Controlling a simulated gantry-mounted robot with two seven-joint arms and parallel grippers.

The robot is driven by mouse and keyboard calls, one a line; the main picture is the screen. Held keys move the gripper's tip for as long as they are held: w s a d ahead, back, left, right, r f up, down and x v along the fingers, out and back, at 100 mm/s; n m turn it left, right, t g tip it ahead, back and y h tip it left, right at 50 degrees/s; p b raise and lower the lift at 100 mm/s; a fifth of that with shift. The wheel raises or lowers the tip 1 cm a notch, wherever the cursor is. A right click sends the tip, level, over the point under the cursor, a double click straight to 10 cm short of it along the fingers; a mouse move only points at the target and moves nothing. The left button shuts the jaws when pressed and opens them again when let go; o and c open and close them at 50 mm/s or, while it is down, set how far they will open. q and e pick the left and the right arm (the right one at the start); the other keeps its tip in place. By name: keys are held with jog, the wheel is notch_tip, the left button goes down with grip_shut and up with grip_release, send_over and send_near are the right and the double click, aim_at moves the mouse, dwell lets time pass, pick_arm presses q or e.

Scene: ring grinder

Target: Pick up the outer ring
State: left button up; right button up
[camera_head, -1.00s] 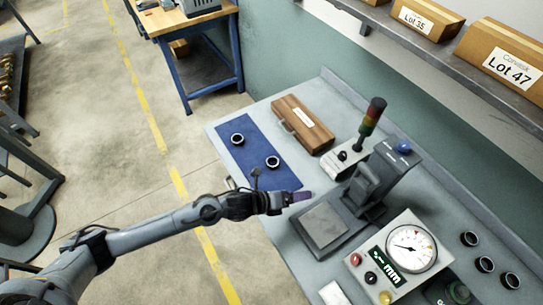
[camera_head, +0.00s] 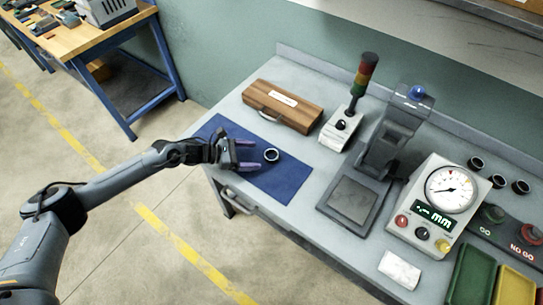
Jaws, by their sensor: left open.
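One dark-rimmed ring (camera_head: 271,155) lies on the blue mat (camera_head: 285,183) on the grey workbench. My left gripper (camera_head: 250,155) comes in from the left, over the mat. Its two purple-tipped fingers are apart and point toward this ring, with nothing seen between them. The ring is just beyond the fingertips; I cannot tell whether they touch it. The second ring on the mat, seen earlier, does not show now; my gripper covers that part of the mat. My right gripper is not in view.
A wooden case (camera_head: 283,106) and a signal tower (camera_head: 362,85) stand behind the mat. A grey measuring stand (camera_head: 385,150) and a dial gauge box (camera_head: 438,205) are to the right.

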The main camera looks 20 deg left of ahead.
aim_at(277, 155)
pick_arm(q)
jog(key=shift+r+p+x, duration=0.15)
jog(key=shift+x, duration=1.45)
jog(key=shift+r+p+x, duration=0.1)
jog(key=shift+p+x, duration=0.05)
jog(key=shift+x, duration=1.45)
jog(key=shift+w, duration=0.1)
jog(key=shift+c, duration=0.2)
jog(key=c, duration=1.2)
